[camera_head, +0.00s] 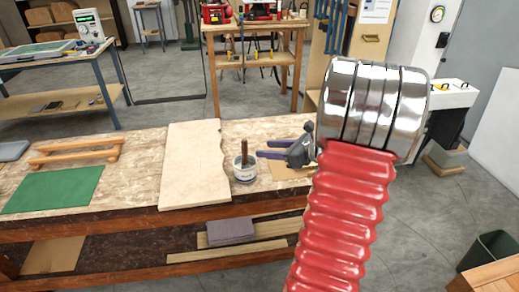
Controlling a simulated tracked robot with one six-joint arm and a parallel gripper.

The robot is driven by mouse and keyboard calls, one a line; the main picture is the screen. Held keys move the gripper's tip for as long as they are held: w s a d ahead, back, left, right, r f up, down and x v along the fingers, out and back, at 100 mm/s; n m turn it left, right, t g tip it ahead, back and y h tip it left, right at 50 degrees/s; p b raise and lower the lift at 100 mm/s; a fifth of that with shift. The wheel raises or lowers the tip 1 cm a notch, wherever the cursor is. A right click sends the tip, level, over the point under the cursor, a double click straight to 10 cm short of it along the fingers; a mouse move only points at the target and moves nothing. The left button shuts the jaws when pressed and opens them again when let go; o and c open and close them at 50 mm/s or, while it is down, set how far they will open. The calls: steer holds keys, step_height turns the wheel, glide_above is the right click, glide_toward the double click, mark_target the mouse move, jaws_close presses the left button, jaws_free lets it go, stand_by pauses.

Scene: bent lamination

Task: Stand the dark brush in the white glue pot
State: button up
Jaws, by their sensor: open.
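The white glue pot (246,175) stands on the workbench, just right of a pale board. The dark brush (245,150) stands roughly upright in the pot, its handle rising above the rim; its lower end is hidden inside. My gripper (264,149) is just right of the brush, with its two purple fingers pointing left towards it. The fingers are apart and nothing shows between them. The brush looks clear of the fingertips.
The pale board (190,165) lies left of the pot on the workbench (130,160). A wooden frame (78,153) and a green mat (55,190) lie further left. My red arm covers the bench's right part. A grey block (230,231) sits on the lower shelf.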

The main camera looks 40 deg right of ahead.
steer(key=v, duration=0.5)
steer(key=shift+s+r, duration=0.15)
steer(key=shift+s, duration=0.25)
stand_by(1.1)
